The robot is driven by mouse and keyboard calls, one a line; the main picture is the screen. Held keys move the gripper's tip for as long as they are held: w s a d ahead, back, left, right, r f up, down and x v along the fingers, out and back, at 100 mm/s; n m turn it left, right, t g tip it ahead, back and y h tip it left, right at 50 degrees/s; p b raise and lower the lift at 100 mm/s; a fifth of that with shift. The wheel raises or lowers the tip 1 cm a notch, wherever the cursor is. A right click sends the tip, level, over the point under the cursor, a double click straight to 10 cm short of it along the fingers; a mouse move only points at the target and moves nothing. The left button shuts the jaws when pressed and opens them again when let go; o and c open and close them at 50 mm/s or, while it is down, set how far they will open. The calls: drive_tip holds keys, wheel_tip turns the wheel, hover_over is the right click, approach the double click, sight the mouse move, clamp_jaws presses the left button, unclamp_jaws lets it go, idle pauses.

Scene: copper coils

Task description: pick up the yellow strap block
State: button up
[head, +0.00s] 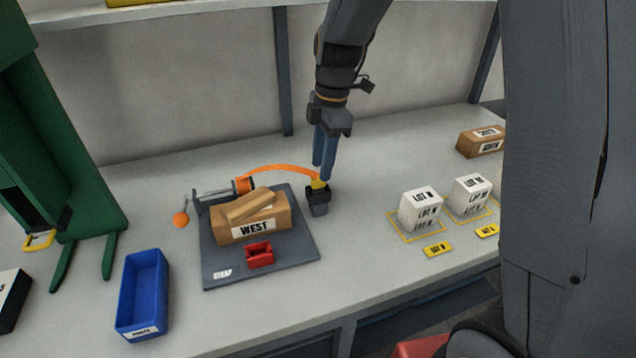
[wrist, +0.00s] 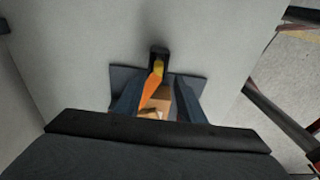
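The yellow strap block (head: 319,185) sits on top of a small black holder (head: 318,203) at the right edge of a dark mat. An orange strap (head: 280,169) arches from it to a reel on the left. The block also shows in the wrist view (wrist: 159,67), at the strap's far end. My gripper (head: 322,171) points down just above the block. In the wrist view its two blue fingers (wrist: 157,84) stand apart, with the orange strap visible between them and the block beyond. Whether a finger touches the block cannot be told.
A cardboard box marked WEST (head: 252,230) and a red piece (head: 260,256) sit on the dark mat (head: 293,262). A blue bin (head: 145,290) stands left and white cubes (head: 420,208) stand right.

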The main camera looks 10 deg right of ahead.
sight(318, 187)
drive_tip(key=shift+w+a+f+p, duration=0.15)
drive_tip(key=shift+f+p, duration=0.3)
drive_tip(key=shift+f, duration=0.7)
drive_tip(key=shift+a+f+p, duration=0.15)
drive_tip(key=shift+f+p, duration=0.25)
drive_tip(key=shift+f, duration=0.7)
clamp_jaws()
